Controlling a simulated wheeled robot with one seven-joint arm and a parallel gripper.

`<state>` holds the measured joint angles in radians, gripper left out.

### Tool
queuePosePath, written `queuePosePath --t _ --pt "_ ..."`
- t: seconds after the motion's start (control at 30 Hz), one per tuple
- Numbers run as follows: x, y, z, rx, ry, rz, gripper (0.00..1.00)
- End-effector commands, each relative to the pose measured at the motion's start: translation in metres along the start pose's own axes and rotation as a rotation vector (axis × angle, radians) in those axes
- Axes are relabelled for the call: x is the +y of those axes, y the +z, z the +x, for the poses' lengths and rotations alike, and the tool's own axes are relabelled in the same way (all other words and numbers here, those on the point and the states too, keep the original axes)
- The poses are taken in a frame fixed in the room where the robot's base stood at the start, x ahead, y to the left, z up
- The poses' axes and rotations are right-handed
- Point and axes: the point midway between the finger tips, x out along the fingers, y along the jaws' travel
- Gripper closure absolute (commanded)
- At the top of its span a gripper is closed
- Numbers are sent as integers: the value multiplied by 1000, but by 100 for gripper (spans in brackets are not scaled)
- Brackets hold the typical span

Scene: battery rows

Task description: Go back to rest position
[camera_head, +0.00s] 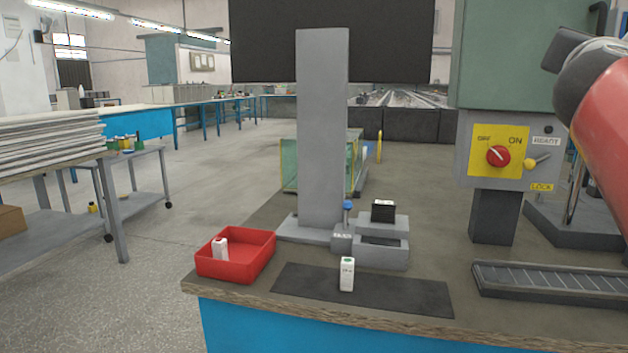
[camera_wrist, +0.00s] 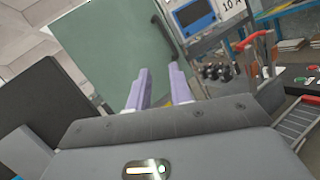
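My gripper (camera_wrist: 160,70) shows in the wrist view, with its two pale purple fingers apart and nothing between them. Beyond the fingers is a green panel (camera_wrist: 105,55). In the head view my red arm is raised at the right edge, and the gripper itself is out of that frame. The arm is clear of the worktop (camera_head: 440,260). A white battery (camera_head: 347,274) stands upright on a dark mat (camera_head: 410,293). Another white battery (camera_head: 220,248) is in a red bin (camera_head: 249,264) at the left.
A grey column (camera_head: 322,130) stands behind the mat. Beside it a grey fixture (camera_head: 381,256) bears a black block (camera_head: 383,211). A yellow switch panel (camera_head: 498,151) with a red knob is at the right. A dark slotted tray (camera_head: 550,284) lies at the front right.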

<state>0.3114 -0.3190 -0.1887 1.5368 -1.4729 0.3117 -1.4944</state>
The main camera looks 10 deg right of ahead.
Motion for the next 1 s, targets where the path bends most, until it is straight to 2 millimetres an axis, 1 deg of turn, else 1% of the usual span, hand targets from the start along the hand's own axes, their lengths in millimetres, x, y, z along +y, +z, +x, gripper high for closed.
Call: queuePosePath --t 0.03,0.17,0.27,0.37,0.47,0.5,0.57,0.6,0.67,0.7,0.77,0.8,0.87,0.9,1.0 --pt "0 -11 -5 29 -6 70 79" --pt "-1 -44 -19 117 -37 288 79" --pt "-1 -76 -35 199 -79 479 79" --pt "-1 -113 -56 293 -146 685 79" --pt "0 -160 -88 410 -254 924 79" --pt "-1 -182 -104 462 -316 1028 79" --pt "0 -217 -134 544 -429 1185 79" --pt "-1 -240 -156 593 -516 1284 79" --pt "-2 -271 -189 658 -657 1415 79" --pt "-2 -291 -213 695 -759 1494 79" --pt "-5 -318 -249 737 -922 1593 79" --pt "-7 -334 -273 756 -1031 1647 79" --pt "-10 -355 -307 772 -1191 1709 79" --pt "-12 -366 -327 775 -1291 1741 79" --pt "-18 -386 -368 762 -1501 1787 79"
